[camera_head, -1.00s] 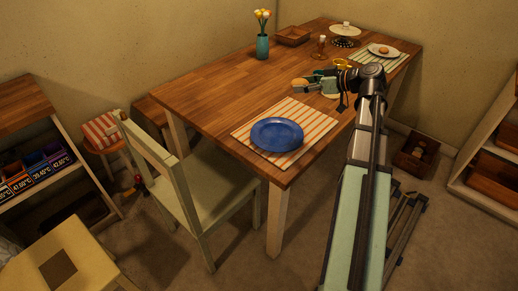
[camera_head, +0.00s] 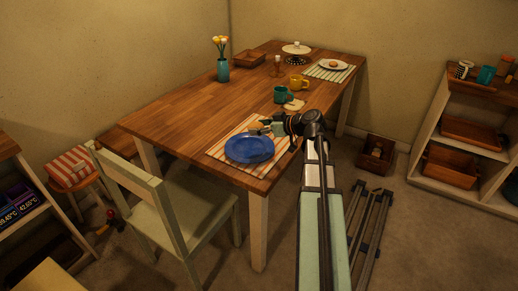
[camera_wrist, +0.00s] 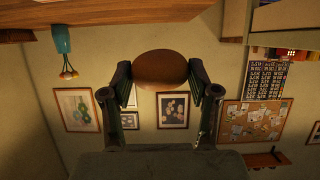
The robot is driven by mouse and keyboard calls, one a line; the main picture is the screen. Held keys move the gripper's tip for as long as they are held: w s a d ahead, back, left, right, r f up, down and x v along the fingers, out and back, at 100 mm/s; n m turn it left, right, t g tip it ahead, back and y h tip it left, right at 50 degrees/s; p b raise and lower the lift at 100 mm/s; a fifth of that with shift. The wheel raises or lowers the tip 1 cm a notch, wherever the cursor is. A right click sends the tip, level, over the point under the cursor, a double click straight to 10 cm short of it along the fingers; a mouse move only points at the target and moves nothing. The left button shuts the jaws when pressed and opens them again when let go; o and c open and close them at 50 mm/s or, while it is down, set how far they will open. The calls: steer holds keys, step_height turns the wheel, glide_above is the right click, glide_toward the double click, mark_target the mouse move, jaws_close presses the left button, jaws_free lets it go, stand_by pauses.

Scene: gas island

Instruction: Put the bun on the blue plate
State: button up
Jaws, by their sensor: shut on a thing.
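In the wrist view, my gripper (camera_wrist: 162,84) is shut on a brown, rounded bun (camera_wrist: 162,66), one finger at each side. In the head view, my gripper (camera_head: 266,129) is by the far right rim of the blue plate (camera_head: 248,149); the bun is too small and dark there to make out clearly. The blue plate looks empty and lies on an orange-and-white striped mat (camera_head: 221,151) near the table's front corner. I cannot tell how high the bun is above the table.
On the wooden table (camera_head: 180,115) are a teal mug (camera_head: 283,95), a yellow mug (camera_head: 299,82), a vase (camera_head: 223,70), a basket (camera_head: 249,59) and a white plate (camera_head: 322,65). A pale green chair (camera_head: 160,195) stands at the front.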

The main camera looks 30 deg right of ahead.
mark_target(260, 153)
step_height(260, 153, down, 10)
steer(key=shift+r, duration=0.1)
stand_by(0.4)
steer(key=shift+f, duration=0.3)
steer(key=o, duration=1.2)
steer(key=shift+r, duration=0.1)
steer(key=shift+c, duration=0.2)
steer(key=shift+r, duration=0.1)
steer(key=shift+r, duration=0.15)
steer(key=b+v, duration=0.1)
steer(key=v, duration=1.1)
